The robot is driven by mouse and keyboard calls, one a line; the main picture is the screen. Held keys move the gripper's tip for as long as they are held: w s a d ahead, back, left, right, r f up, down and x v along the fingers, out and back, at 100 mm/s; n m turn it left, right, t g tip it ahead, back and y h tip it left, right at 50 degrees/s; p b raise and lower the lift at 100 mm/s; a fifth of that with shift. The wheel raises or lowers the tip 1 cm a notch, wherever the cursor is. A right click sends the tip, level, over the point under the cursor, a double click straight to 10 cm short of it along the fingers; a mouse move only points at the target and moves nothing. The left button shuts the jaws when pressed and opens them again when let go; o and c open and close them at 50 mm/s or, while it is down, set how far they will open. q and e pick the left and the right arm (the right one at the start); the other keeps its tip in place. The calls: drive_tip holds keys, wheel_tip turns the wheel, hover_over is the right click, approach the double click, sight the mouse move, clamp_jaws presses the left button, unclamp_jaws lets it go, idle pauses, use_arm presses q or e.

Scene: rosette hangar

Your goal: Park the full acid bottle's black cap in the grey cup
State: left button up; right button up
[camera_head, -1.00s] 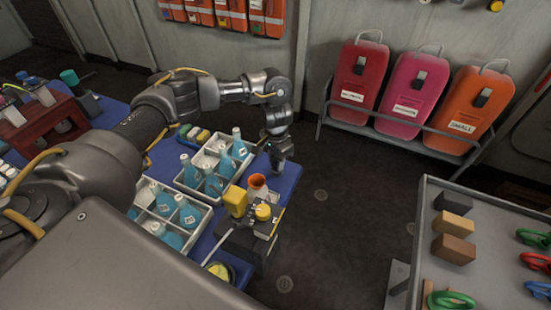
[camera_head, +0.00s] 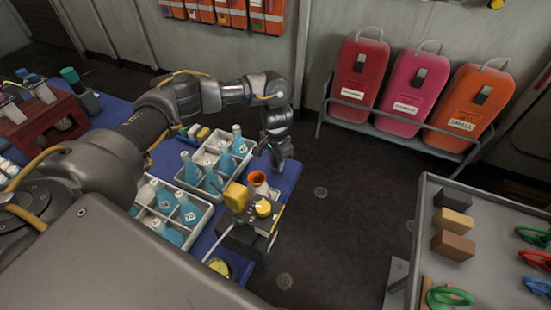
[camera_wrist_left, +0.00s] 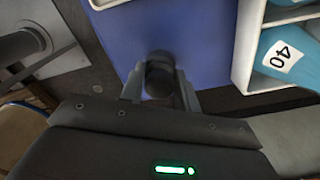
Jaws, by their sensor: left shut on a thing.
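My left gripper (camera_head: 277,166) is at the right edge of the blue table, to the right of the bottle crates. In the left wrist view its fingers (camera_wrist_left: 159,85) are shut on a small dark round thing, apparently the black cap (camera_wrist_left: 159,68), with blue tabletop behind it. I cannot tell which bottle is the full acid one. I cannot make out the grey cup for sure.
A grey cart (camera_head: 420,235) with blocks stands at the right. Dark floor lies between.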

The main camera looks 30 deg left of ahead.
use_arm(q)
drive_tip(key=shift+s+f, duration=0.15)
drive_tip(key=shift+f, duration=0.1)
drive_tip(key=o, duration=1)
drive_tip(key=shift+s+d, duration=0.1)
drive_tip(key=shift+d, duration=0.05)
